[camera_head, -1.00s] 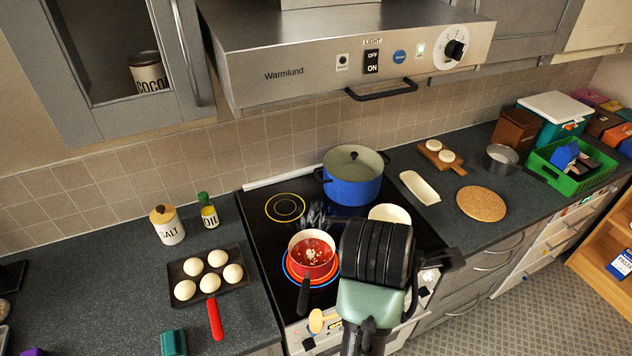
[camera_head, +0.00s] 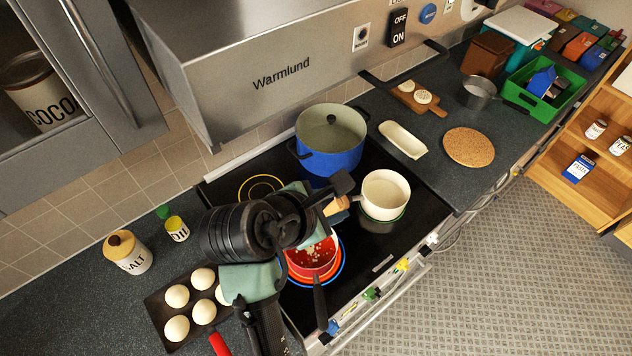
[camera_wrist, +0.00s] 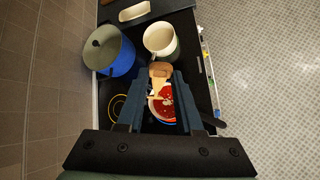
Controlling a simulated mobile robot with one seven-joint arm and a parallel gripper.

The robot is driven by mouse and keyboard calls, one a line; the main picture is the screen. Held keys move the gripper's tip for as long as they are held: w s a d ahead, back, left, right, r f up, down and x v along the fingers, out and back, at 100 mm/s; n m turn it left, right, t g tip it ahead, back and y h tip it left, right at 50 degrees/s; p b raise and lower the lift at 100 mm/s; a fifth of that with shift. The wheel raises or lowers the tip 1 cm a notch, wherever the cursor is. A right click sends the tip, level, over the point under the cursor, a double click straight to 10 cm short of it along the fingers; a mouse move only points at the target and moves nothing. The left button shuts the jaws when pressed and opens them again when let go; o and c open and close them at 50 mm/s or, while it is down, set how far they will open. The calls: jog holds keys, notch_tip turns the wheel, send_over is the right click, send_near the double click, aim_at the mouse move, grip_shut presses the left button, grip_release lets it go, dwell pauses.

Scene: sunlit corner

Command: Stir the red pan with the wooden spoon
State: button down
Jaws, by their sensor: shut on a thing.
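The red pan (camera_head: 318,268) stands on the lit front burner of the black cooktop, with red contents and pale bits in it and its dark handle toward the front. It also shows in the wrist view (camera_wrist: 163,106), partly covered by my gripper. My gripper (camera_head: 325,208) is above the pan, shut on the wooden spoon (camera_head: 337,205). In the wrist view the spoon (camera_wrist: 160,71) shows between the fingers, its broad end toward the cream pot. My arm hides the pan's left and back; I cannot tell whether the spoon touches the contents.
A blue pot (camera_head: 338,150) stands behind the pan, and a cream pot (camera_head: 386,192) stands to its right. The steel hood (camera_head: 270,65) hangs above. A tray of pale buns (camera_head: 165,300), a salt jar (camera_head: 127,252) and an oil jar (camera_head: 176,229) are on the left counter.

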notch_tip(320, 180, down, 12)
jog(key=b, duration=0.4)
jog(key=shift+s, duration=0.2)
dwell(0.9)
dwell(0.4)
